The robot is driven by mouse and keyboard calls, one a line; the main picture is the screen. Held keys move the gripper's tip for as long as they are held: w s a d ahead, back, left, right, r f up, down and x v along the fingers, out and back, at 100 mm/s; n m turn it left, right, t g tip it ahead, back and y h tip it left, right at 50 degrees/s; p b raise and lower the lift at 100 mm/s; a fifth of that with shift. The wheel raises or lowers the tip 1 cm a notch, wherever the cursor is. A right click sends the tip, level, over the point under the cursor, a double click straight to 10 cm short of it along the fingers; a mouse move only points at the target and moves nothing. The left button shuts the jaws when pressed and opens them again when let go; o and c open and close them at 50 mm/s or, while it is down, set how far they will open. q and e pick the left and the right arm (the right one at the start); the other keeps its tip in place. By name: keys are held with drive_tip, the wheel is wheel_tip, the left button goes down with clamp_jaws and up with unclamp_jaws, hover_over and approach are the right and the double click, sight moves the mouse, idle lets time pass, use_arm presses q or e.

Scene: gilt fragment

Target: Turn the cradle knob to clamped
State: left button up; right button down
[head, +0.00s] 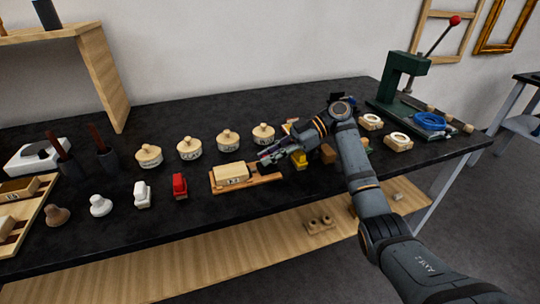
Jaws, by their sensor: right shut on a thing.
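The cradle (270,181) is a low, flat wooden base on the black bench. A pale wooden block (231,175) with dark markings on its front lies on it. My right gripper (268,156) reaches in from the right, low over the back right side of the cradle. It is shut at what looks like the cradle knob. The knob is hidden by the fingers, so its setting cannot be read. My left gripper is not in view.
Several lidded round pots (190,149) stand behind the cradle. A red item (180,185) and a white one (142,194) stand left of it. A green press (400,80) stands at the back right. The front bench strip is clear.

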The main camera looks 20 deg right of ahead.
drive_tip(key=c, duration=1.4)
unclamp_jaws()
drive_tip(key=shift+f, duration=0.1)
drive_tip(key=shift+o, duration=0.2)
drive_tip(key=shift+r, duration=0.2)
wheel_tip(320, 180, up, 10)
drive_tip(key=shift+f, duration=0.2)
